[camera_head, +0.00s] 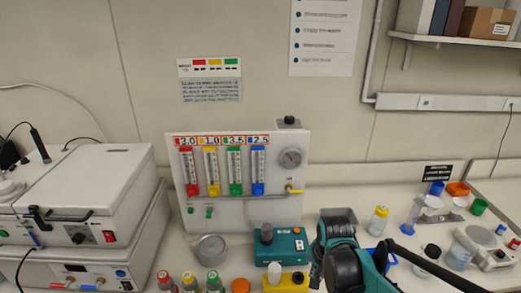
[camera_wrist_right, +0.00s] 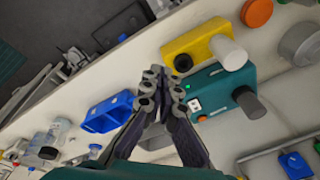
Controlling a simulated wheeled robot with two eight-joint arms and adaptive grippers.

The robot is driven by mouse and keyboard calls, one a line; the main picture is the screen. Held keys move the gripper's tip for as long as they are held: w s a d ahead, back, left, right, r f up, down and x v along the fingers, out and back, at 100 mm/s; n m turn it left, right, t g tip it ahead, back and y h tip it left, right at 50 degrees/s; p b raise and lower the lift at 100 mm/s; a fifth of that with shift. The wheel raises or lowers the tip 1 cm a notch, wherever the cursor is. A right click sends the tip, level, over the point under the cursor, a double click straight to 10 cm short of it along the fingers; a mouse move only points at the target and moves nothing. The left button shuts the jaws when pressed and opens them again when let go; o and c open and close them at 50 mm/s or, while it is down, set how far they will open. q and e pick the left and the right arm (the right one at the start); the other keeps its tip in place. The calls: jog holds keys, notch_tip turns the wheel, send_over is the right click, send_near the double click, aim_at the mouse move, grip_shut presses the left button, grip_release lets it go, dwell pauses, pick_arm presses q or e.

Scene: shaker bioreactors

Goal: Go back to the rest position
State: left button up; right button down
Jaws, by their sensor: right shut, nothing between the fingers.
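My right arm comes into the head view at the lower right. Its wrist covers part of the bench, and its fingers cannot be made out there. In the right wrist view my right gripper (camera_wrist_right: 160,80) is shut and empty. Its fingertips are over the bench beside a teal device (camera_wrist_right: 222,95) with a dark knob and a yellow block (camera_wrist_right: 200,45) with a white cap. I cannot tell the height of the tips above the bench. In the head view the teal device (camera_head: 286,248) stands just left of my right arm. My left gripper is not in view.
A flowmeter panel (camera_head: 225,215) stands at the back. White shaker units (camera_head: 90,180) fill the left. Capped bottles (camera_head: 190,283) stand at the front. A blue open box (camera_wrist_right: 108,112) lies near the gripper. Bottles and a balance (camera_head: 485,248) are at the right.

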jog(key=s+d+f+n+t+b, duration=0.1)
jog(key=s+f+n+t+b, duration=0.4)
jog(key=s+b, duration=0.6)
notch_tip(320, 180, down, 2)
jog(key=s+n, duration=0.1)
jog(key=n, duration=0.2)
jog(key=shift+s+d, duration=0.2)
jog(key=shift+d, duration=0.2)
jog(key=shift+f, duration=0.1)
